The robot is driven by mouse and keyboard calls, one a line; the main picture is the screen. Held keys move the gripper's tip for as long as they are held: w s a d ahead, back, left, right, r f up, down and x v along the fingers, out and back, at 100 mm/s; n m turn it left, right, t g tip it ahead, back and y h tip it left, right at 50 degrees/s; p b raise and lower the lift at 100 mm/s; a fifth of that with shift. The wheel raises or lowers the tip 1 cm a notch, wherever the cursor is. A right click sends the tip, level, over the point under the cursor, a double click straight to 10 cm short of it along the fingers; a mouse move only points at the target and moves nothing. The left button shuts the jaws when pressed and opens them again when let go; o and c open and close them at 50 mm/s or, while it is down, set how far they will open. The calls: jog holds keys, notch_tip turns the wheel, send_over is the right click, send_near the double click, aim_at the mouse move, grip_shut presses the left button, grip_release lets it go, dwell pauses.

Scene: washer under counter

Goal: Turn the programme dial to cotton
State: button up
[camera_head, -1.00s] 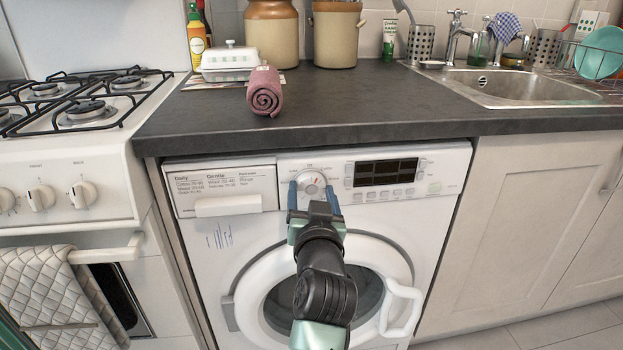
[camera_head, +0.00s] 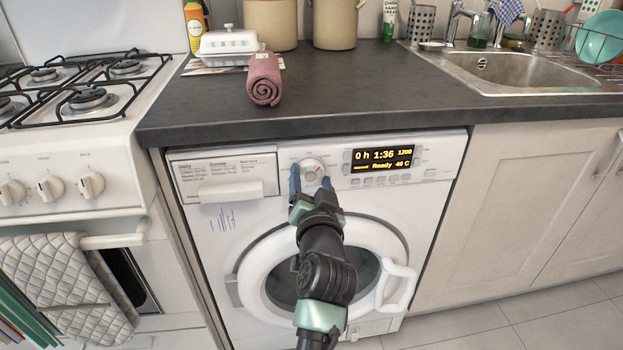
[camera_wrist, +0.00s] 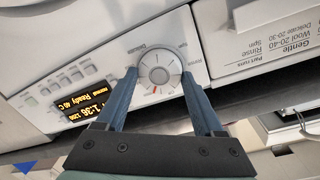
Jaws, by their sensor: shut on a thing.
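The programme dial (camera_head: 312,166) is a round, pale knob on the white washer's (camera_head: 245,250) control panel. My gripper (camera_head: 311,177) reaches it from the front, with one blue finger on each side, and is shut on it. In the wrist view the fingertips (camera_wrist: 159,77) flank the dial (camera_wrist: 160,66), and a small orange mark shows on its lower part. The display (camera_head: 383,158) is lit and shows "1:36", "1200", "Ready" and "40 C".
The detergent drawer (camera_head: 225,180) is left of the dial, and small buttons lie below the display. The round door (camera_head: 262,258) is closed below. The dark counter (camera_head: 350,105) overhangs the panel. A gas cooker (camera_head: 60,150) stands at the left.

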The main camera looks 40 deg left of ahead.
jog(key=o, duration=1.4)
jog(key=shift+c, duration=0.2)
jog(key=p+v, duration=0.2)
jog(key=v, duration=1.1)
